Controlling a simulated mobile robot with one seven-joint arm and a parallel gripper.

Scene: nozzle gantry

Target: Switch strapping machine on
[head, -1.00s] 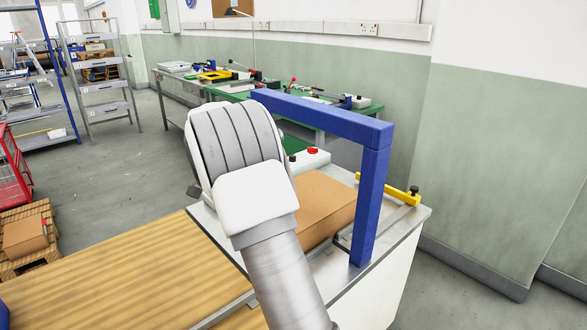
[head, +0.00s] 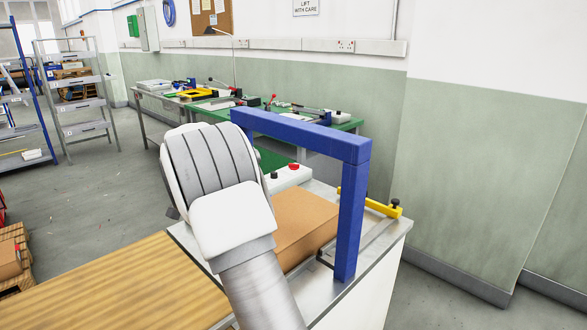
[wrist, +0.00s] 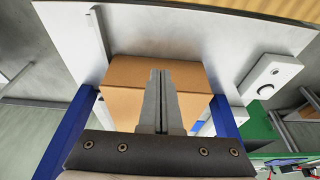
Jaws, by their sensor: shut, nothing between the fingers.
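The strapping machine has a grey top (head: 360,252) on a white cabinet, with a blue arch (head: 352,200) over it; the arch legs also show in the wrist view (wrist: 226,118). A brown carton (head: 303,218) lies under the arch, and it also shows in the wrist view (wrist: 190,78). A white control box (head: 291,178) with a red button (head: 294,167) and a smaller dark button (head: 274,175) sits behind the carton. In the wrist view the control box (wrist: 268,78) is right of my gripper (wrist: 161,74). My gripper is shut and empty, in front of the carton; my arm hides it in the head view.
A yellow bar (head: 372,202) with a black knob lies on the machine's right edge. A wooden surface (head: 120,285) adjoins the machine at left. A green bench (head: 345,124) with tools stands behind along the wall. Open floor lies at left.

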